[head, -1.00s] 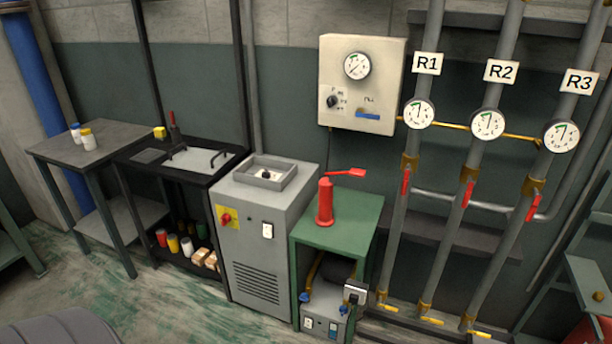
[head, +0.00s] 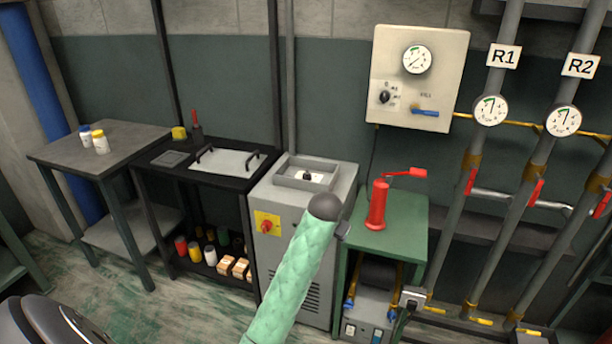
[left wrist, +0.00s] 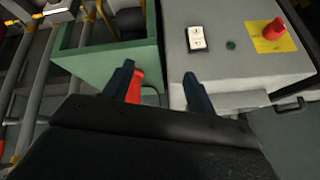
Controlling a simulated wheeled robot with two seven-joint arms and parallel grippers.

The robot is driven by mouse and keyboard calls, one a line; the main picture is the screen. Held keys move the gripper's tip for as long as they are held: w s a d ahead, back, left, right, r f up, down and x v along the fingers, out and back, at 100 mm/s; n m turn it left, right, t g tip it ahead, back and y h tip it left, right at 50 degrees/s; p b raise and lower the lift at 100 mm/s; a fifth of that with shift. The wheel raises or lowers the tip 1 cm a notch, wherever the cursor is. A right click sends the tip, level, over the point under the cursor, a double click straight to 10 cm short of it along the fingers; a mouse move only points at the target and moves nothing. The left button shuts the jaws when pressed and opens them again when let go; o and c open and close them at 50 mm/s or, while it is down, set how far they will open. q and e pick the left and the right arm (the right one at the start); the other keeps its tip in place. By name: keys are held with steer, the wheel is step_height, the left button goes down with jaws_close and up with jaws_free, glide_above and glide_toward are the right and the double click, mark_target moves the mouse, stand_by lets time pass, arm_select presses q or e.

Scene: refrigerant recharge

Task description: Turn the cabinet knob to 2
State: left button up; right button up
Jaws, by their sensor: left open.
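The grey cabinet (head: 340,190) stands left of the green table. A black knob (head: 307,175) sits on a white plate inside a raised frame on its top. A red knob (head: 267,226) on a yellow plate is on its front; this red knob also shows in the left wrist view (left wrist: 273,29). Numbers on either are too small to read. My left arm, in a green sleeve, reaches up in front of the cabinet. My left gripper (left wrist: 160,88) is open by the cabinet front and green table, with a red part partly hidden behind one finger. My right gripper is not in view.
The green table (head: 390,235) carries a red cylinder with a lever (head: 378,205). A wall box (head: 418,80) with gauge and black selector hangs above. Pipes with red valve handles stand at right. A black workbench (head: 150,170) adjoins the cabinet on the left.

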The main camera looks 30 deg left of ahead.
arm_select(q)
steer(key=shift+g, duration=0.6)
steer(key=w+a+r, duration=0.1)
steer(key=w+a, duration=0.4)
steer(key=a, duration=0.1)
steer(key=w+a+r+b, duration=0.1)
steer(key=w+a, duration=0.4)
steer(key=a, duration=0.1)
steer(key=w+a+r, duration=0.1)
steer(key=w+a, duration=0.5)
steer(key=shift+a+r, duration=0.3)
steer(key=shift+r, duration=0.1)
steer(key=m+h+b, duration=0.1)
steer(key=h, duration=0.1)
glide_toward(306, 173)
steer(key=x, duration=0.3)
steer(key=shift+g+h, duration=0.3)
steer(key=x, duration=0.6)
steer(key=shift+w+a+p, duration=0.35)
steer(key=shift+p, duration=0.05)
steer(key=shift+w+f, duration=0.15)
steer(key=shift+f, duration=0.35)
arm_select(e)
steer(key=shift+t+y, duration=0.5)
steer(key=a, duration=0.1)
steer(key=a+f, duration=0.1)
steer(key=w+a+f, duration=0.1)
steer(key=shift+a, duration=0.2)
